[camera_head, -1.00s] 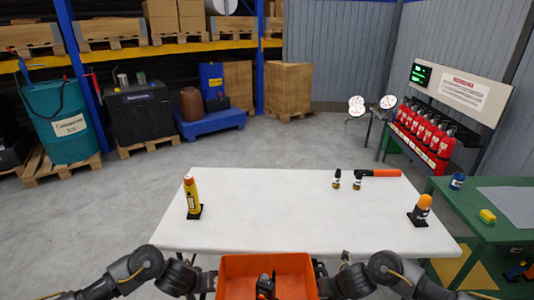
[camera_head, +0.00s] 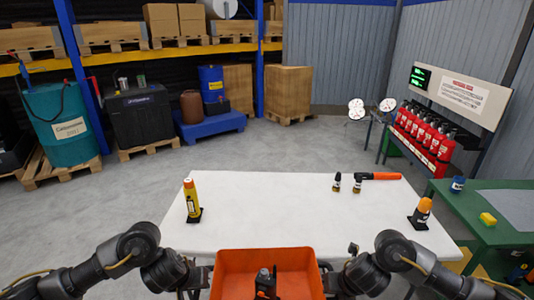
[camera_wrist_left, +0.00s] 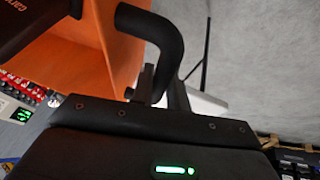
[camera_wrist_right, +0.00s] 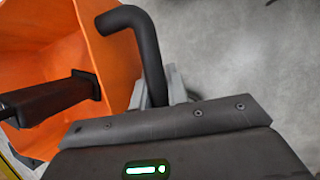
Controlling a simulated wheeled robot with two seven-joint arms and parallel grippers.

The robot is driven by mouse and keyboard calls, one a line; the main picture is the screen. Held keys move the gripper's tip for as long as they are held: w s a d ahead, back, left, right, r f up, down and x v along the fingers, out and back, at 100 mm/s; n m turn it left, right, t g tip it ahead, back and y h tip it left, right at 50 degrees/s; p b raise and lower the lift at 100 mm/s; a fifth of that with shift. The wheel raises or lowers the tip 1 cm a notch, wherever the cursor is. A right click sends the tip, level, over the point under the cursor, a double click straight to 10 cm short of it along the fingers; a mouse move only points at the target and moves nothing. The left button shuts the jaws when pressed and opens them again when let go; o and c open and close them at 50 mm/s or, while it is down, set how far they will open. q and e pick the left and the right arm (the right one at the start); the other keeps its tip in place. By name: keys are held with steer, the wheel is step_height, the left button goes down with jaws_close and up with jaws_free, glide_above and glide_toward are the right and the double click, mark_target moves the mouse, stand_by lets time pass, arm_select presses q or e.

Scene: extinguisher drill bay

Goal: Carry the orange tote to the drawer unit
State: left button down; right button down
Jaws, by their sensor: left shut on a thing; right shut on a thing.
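The orange tote (camera_head: 232,258) is at the bottom centre of the head view, in front of the near edge of the white table. A dark object (camera_head: 264,284) shows inside it. My left gripper (camera_head: 207,276) is at the tote's left side; in the left wrist view its jaws (camera_wrist_left: 160,88) are shut on a bent black handle (camera_wrist_left: 165,38). My right gripper (camera_head: 332,276) is at the right side; in the right wrist view its jaws (camera_wrist_right: 158,90) are shut on the other black handle (camera_wrist_right: 146,38). The tote's bottom is out of view. I cannot make out a drawer unit for certain.
The white table (camera_head: 270,205) carries a yellow canister (camera_head: 192,197), an orange-topped canister (camera_head: 421,212), two small dark fittings and an orange-handled tool (camera_head: 380,176). A green bench (camera_head: 465,218) stands at right, beside red extinguishers (camera_head: 425,133). Floor is open at left.

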arm_select(q)
steer(key=shift+s+r, duration=0.1)
steer(key=shift+r, duration=0.3)
arm_select(e)
steer(key=shift+s+r, duration=0.1)
steer(key=shift+r, duration=0.25)
arm_select(q)
steer(key=shift+r, duration=0.1)
arm_select(e)
steer(key=shift+r, duration=0.15)
